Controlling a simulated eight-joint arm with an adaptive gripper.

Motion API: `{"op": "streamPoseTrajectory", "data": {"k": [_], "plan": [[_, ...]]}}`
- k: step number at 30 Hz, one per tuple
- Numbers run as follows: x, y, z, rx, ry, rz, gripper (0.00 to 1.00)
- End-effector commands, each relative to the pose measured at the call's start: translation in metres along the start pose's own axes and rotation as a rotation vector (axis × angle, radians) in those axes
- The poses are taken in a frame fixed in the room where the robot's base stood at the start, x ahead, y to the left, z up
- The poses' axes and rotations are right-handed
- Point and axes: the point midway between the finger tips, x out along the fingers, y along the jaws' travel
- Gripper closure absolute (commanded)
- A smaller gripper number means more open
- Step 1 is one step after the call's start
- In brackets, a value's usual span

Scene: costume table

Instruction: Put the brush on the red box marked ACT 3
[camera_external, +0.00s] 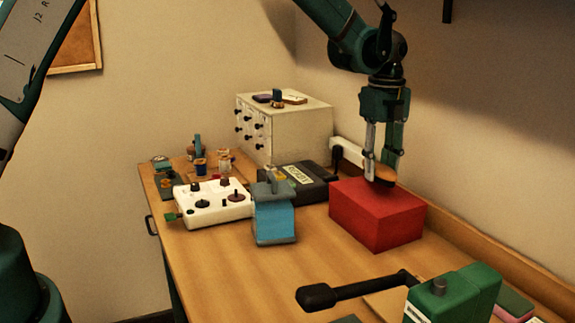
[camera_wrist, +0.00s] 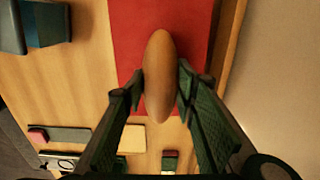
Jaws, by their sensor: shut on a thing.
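The brush is in my gripper (camera_external: 384,172); its orange-brown oval back (camera_wrist: 158,75) faces the wrist camera between the two fingers. In the external view the brush (camera_external: 383,174) sits at the fingertips, just over the top of the red box (camera_external: 377,215). A dark part shows under the brush; I cannot tell whether it touches the box. My gripper is shut on the brush. In the wrist view the red box (camera_wrist: 195,30) lies below the far part of the brush. No ACT 3 marking shows on the box faces in view.
A black box with a label (camera_external: 303,182) and a blue item (camera_external: 273,219) stand left of the red box. A white panel with knobs (camera_external: 214,203) is farther left. A cream drawer cabinet (camera_external: 282,127) is behind. A green device (camera_external: 454,296) stands in front. The wall is close on the right.

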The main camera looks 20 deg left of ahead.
Motion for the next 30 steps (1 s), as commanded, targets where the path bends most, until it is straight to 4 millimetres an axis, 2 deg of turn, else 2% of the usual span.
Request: {"op": "streamPoseTrajectory", "data": {"k": [12, 26, 27, 30], "plan": [[0.035, 0.0, 0.0, 0.0, 0.0, 0.0, 0.85], [0.04, 0.0, 0.0, 0.0, 0.0, 0.0, 0.85], [0.04, 0.0, 0.0, 0.0, 0.0, 0.0, 0.69], [0.039, 0.0, 0.0, 0.0, 0.0, 0.0, 0.57]]}}
